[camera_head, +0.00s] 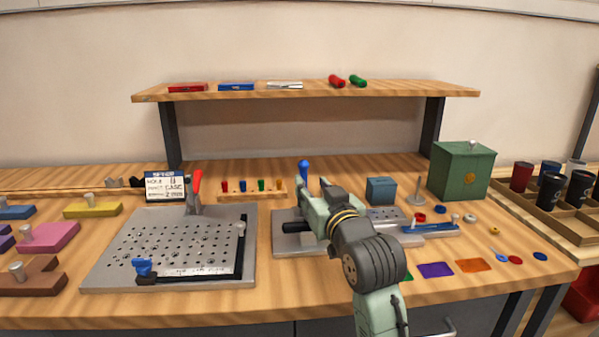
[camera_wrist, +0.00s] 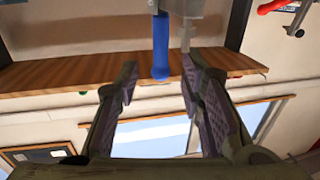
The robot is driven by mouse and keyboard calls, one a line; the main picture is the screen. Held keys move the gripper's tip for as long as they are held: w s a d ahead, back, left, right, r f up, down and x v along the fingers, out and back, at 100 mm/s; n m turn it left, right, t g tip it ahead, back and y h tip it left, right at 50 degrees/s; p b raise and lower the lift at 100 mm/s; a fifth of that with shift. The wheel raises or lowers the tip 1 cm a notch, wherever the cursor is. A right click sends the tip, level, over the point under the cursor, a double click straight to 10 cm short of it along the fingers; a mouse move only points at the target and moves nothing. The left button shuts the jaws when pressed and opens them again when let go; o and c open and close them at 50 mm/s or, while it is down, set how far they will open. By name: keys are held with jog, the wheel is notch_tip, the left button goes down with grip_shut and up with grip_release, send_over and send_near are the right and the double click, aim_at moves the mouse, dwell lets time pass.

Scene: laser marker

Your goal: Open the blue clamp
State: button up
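The blue clamp handle (camera_head: 304,171) stands upright at the middle of the bench, above a grey metal base plate (camera_head: 287,243). My gripper (camera_head: 315,196) is right by the handle and hides most of the clamp body. In the wrist view my gripper (camera_wrist: 158,82) is open, with one finger on each side of the picture. The blue handle (camera_wrist: 161,45) reaches in between the fingertips, with visible gaps to both. Grey metal of the clamp (camera_wrist: 188,15) shows beside the handle.
A red-handled clamp (camera_head: 196,182) stands on a perforated plate (camera_head: 105,285) to the left. A rack of coloured pegs (camera_head: 237,195) lies behind. A blue box (camera_head: 381,190) and green box (camera_head: 460,172) stand right. A shelf (camera_head: 300,94) spans the back.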

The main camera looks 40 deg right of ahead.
aim_at(305, 176)
jog(key=p+x, duration=0.1)
jog(key=x, duration=0.5)
jog(key=shift+w+d, duration=0.1)
jog(key=shift+w, duration=0.3)
jog(key=shift+c, duration=0.5)
grip_shut()
